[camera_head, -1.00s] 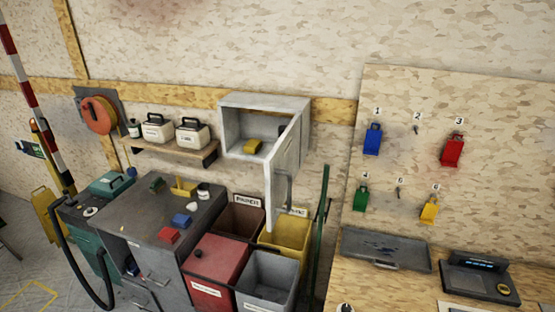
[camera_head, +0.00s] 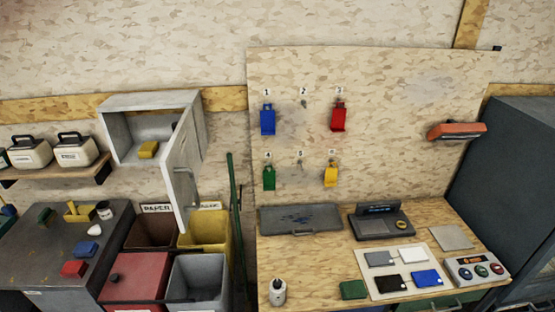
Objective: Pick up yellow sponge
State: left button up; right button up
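A yellow sponge-like block (camera_head: 148,149) lies inside the open grey wall cabinet (camera_head: 122,132), on its bottom panel. The cabinet door (camera_head: 183,180) is swung open to the right. Another yellow item (camera_head: 80,211) stands on the dark grey workbench below; whether it is a sponge I cannot tell. Neither of my grippers shows in the head view.
Open bins (camera_head: 196,280) and a red lidded bin (camera_head: 133,278) stand below the cabinet. A wooden bench (camera_head: 330,278) on the right holds a tray, a device and several coloured cards. A shelf with white boxes (camera_head: 75,153) is left of the cabinet.

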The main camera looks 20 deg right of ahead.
aim_at(148, 149)
jog(key=z, duration=4.4)
jog(key=u, duration=4.65)
jog(key=z, duration=0.3)
jog(key=i+j+z, duration=0.1)
jog(key=j+z, duration=0.15)
jog(key=z, duration=0.2)
jog(key=j+z, duration=0.25)
jog(key=z, duration=0.2)
jog(key=j+z, duration=0.25)
jog(key=z, duration=0.15)
jog(key=j+z, duration=0.25)
jog(key=z, duration=0.2)
